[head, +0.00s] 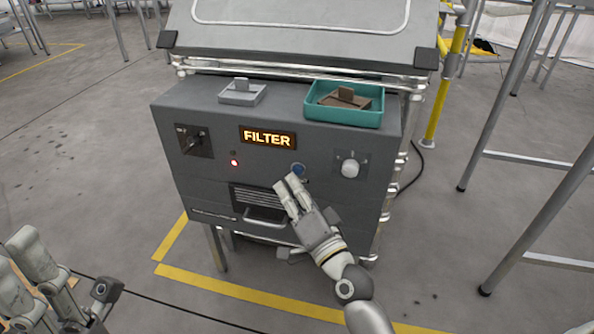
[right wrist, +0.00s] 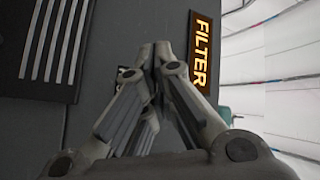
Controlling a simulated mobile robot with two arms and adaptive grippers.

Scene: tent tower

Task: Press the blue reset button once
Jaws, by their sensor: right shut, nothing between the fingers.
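The blue button (head: 298,169) is a small round knob on the front of the grey machine, below and right of the lit FILTER display (head: 267,138). My right gripper (head: 285,184) is shut and empty. Its fingertips are just below and left of the button in the head view; whether they touch it cannot be told. In the right wrist view the shut fingertips (right wrist: 154,52) are in front of the grey panel, left of the FILTER display (right wrist: 201,52), and the button cannot be made out. My left gripper (head: 18,262) is at the lower left, its fingers apart and empty.
The panel also bears a red light (head: 234,162), a white knob (head: 350,168), a keyed switch (head: 193,141) and a vent with a handle (head: 264,214). A teal tray (head: 344,117) and a grey holder (head: 241,97) stand on the top ledge. Metal frame legs stand at right.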

